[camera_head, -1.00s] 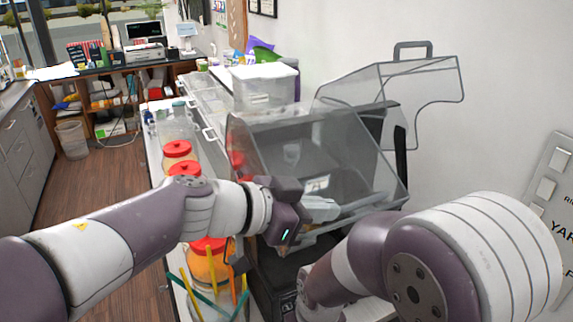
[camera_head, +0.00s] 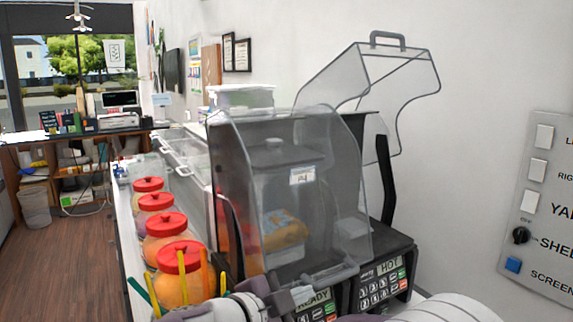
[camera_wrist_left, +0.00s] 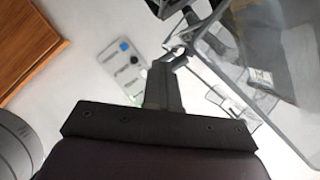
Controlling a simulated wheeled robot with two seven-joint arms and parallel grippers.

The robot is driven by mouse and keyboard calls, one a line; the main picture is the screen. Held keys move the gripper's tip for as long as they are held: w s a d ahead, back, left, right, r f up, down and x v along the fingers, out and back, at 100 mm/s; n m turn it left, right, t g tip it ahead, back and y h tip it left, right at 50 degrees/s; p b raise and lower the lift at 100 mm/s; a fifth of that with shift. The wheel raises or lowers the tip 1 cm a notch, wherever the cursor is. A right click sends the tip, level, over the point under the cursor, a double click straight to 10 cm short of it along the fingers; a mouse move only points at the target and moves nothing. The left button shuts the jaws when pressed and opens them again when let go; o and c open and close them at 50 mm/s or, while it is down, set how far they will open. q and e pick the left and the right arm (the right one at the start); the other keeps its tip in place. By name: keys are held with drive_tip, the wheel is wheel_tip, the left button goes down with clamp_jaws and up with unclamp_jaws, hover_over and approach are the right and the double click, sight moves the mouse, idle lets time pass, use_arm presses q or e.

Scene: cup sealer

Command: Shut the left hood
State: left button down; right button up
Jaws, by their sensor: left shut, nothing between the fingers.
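The left hood (camera_head: 340,200) is a clear smoky cover. In the head view it stands lowered around a blender jar (camera_head: 277,195), its front lower edge close above the left control panel. I cannot tell whether it is fully seated. My left gripper (camera_head: 284,298) is low at the hood's front edge, partly cut off by the frame. In the left wrist view its fingers (camera_wrist_left: 174,60) are shut and empty, beside a clear hood edge (camera_wrist_left: 235,72); contact is unclear. My right gripper is out of view; only part of that arm shows at the bottom.
The right hood (camera_head: 415,78) is raised against the wall, its handle on top. Red-lidded jars (camera_head: 165,225) line the counter to the left, with coloured straws in front. A switch panel (camera_head: 540,215) is on the right wall. Clear floor (camera_head: 75,255) lies at far left.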

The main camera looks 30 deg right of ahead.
use_arm(q)
drive_tip(key=shift+w+f+b, duration=0.8)
drive_tip(key=shift+w+f, duration=0.2)
drive_tip(key=shift+f, duration=0.3)
drive_tip(key=shift+r, duration=0.15)
